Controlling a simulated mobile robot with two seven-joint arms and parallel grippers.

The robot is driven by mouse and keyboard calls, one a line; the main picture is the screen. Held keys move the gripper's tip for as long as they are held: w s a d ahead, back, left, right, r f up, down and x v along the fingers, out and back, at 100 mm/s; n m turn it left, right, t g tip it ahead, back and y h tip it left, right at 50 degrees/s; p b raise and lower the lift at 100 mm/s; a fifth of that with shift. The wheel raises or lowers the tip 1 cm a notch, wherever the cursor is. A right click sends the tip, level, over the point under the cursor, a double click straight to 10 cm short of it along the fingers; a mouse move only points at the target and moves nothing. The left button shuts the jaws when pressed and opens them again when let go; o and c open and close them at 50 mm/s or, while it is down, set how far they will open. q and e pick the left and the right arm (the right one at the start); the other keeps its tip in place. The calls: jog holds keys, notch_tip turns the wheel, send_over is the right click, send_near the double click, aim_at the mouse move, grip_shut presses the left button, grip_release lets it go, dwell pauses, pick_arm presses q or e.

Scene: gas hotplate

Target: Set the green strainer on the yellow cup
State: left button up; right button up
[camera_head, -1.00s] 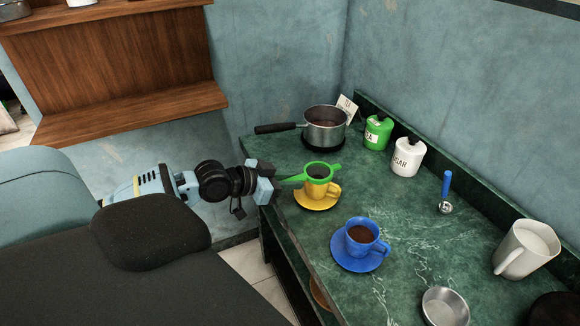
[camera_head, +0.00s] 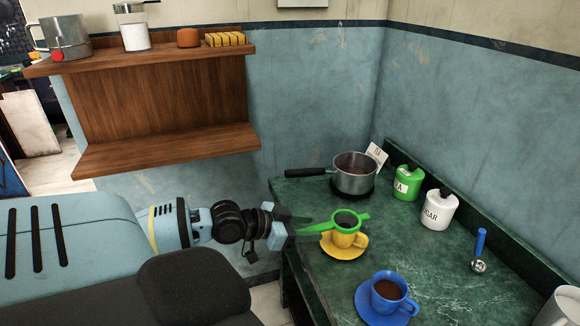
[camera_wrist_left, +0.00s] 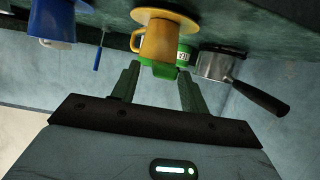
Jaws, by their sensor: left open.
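The green strainer (camera_head: 346,219) rests on top of the yellow cup (camera_head: 344,237), its handle pointing left toward my gripper. The cup stands on a yellow saucer (camera_head: 343,252) on the green counter. My left gripper (camera_head: 285,226) is just left of the strainer's handle, open. In the left wrist view the fingers (camera_wrist_left: 160,88) are spread apart with a gap to the strainer (camera_wrist_left: 158,69) and cup (camera_wrist_left: 158,42) beyond them. Whether the handle tip still lies between the fingers is hard to tell. My right gripper is not in view.
A pot (camera_head: 355,174) with a black handle sits on the hotplate behind the cup. A blue cup (camera_head: 389,292) of dark liquid stands in front. Green (camera_head: 407,183) and white (camera_head: 439,209) canisters and a blue-handled scoop (camera_head: 480,250) are to the right. A wooden shelf (camera_head: 165,149) hangs at left.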

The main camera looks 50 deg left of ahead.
pick_arm(q)
jog(key=shift+p+v, duration=0.35)
jog(key=shift+v, duration=1.95)
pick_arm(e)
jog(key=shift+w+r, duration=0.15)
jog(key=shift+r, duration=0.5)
pick_arm(q)
jog(key=shift+r, duration=0.1)
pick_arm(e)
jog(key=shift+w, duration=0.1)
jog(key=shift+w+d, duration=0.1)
